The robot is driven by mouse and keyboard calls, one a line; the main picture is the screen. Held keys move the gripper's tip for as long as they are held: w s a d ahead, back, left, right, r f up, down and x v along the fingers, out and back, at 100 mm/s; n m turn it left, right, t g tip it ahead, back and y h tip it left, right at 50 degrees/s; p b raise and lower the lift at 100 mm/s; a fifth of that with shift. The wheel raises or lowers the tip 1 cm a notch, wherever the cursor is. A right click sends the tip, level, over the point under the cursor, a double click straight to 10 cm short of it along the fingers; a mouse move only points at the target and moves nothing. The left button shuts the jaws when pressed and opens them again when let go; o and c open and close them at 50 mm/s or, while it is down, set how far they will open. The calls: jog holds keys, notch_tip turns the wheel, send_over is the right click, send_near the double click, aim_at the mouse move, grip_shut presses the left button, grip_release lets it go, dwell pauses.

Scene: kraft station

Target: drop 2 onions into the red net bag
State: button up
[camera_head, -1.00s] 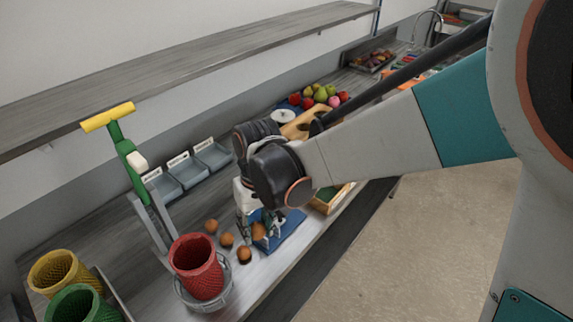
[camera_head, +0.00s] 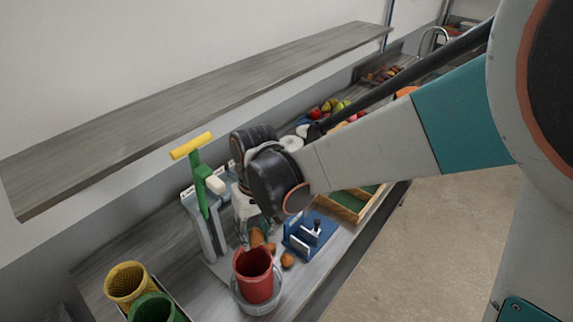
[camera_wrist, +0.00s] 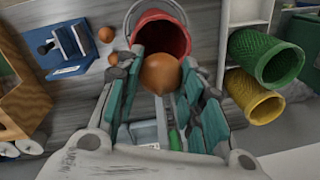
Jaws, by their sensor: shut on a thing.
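The red net bag (camera_head: 254,280) stands open and upright in a grey ring holder, and its open mouth shows at the top of the wrist view (camera_wrist: 168,34). My gripper (camera_wrist: 160,78) is shut on a brown onion (camera_wrist: 160,72), which sits between its fingers just in front of the bag's mouth in that view. In the head view the held onion (camera_head: 257,236) is just behind the bag's rim. Two loose onions lie on the counter, one right of the bag (camera_head: 287,260) and one behind it (camera_head: 270,247). The inside bottom of the bag is hidden.
A blue fixture with a clamp (camera_head: 310,238) stands right of the bag. A yellow net roll (camera_head: 127,284) and a green one (camera_head: 154,308) stand at left. A green tool with a yellow handle (camera_head: 200,175) rises behind. A wooden shelf (camera_head: 200,110) hangs above.

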jog(key=shift+d+f+b, duration=0.2)
jog(key=shift+f+b, duration=0.25)
jog(key=shift+f, duration=0.25)
jog(key=shift+a+f+b, duration=0.1)
jog(key=shift+f+b, duration=1.35)
jog(key=shift+f, duration=0.8)
jog(key=o, duration=1.1)
jog(key=shift+c, duration=0.2)
